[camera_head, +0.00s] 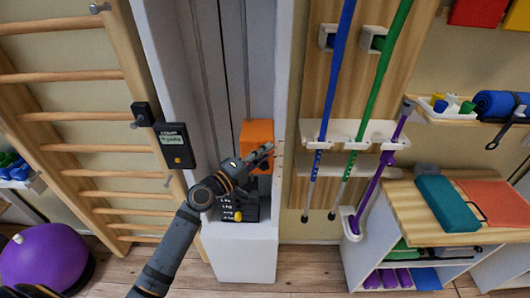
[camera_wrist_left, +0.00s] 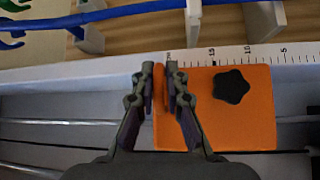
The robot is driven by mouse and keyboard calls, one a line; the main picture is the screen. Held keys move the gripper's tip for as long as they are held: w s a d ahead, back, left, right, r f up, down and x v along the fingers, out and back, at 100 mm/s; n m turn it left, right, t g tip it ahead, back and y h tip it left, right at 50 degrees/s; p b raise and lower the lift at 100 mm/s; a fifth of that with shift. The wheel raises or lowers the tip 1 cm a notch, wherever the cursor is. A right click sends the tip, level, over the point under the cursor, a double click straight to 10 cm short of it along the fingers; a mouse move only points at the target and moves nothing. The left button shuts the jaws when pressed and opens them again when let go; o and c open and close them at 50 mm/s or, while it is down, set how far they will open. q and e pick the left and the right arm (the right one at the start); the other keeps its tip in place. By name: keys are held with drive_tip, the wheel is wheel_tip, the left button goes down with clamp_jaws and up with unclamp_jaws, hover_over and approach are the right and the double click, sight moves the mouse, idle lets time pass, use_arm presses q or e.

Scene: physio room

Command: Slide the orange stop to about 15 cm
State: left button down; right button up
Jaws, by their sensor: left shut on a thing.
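The orange stop (camera_head: 257,132) sits on the white upright rail column (camera_head: 247,255) in the head view. In the left wrist view the orange stop (camera_wrist_left: 215,115) shows a black star-shaped knob (camera_wrist_left: 231,86). A printed scale (camera_wrist_left: 265,52) runs along the rail's edge beside it, with 15, 10 and 5 readable to the right. My left gripper (camera_head: 267,152) is at the stop's lower part. In the wrist view the left gripper (camera_wrist_left: 164,85) is shut on the stop's left edge, with a finger on either side. My right gripper is not in view.
A dark box with a small display (camera_head: 174,146) hangs left of the column, near wooden wall bars (camera_head: 75,118). Blue (camera_head: 335,62), green (camera_head: 386,70) and purple (camera_head: 385,165) poles hang in a rack to the right. A black weight stack (camera_head: 240,208) is below the stop.

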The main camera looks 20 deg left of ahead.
use_arm(q)
drive_tip(key=c, duration=1.4)
unclamp_jaws()
drive_tip(key=shift+r, duration=0.15)
drive_tip(key=shift+s+a, duration=0.1)
drive_tip(key=shift+s, duration=0.05)
drive_tip(key=v, duration=0.7)
drive_tip(key=shift+s+a, duration=0.1)
